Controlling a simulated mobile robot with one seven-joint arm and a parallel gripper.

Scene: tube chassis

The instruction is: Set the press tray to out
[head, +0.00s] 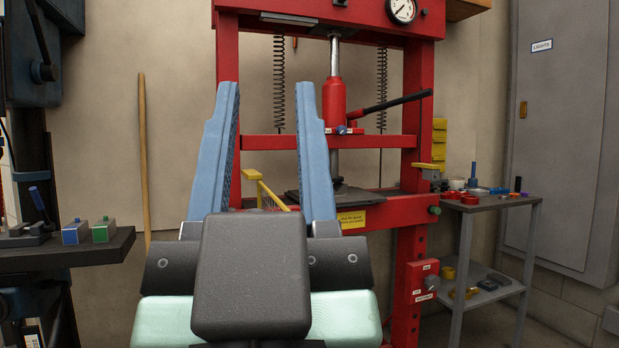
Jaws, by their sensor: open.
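The red press frame (421,240) stands ahead of me. A dark flat plate (365,197), which looks like the press tray, lies on its red lower bed, under the ram. My right finger and the bed hide part of it, so I cannot tell how far out it sits. A yellow bar (268,192) shows between my fingers at the left of the bed; I cannot tell whether it belongs to the tray. My gripper (267,90) is open, with two blue fingers pointing up in front of the press. Nothing is between the fingertips.
A small grey table (490,203) with several small parts stands right of the press. A dark bench (60,257) with a blue block (75,232) and a green block (104,230) is at left. A red switch box (422,279) is on the right press leg.

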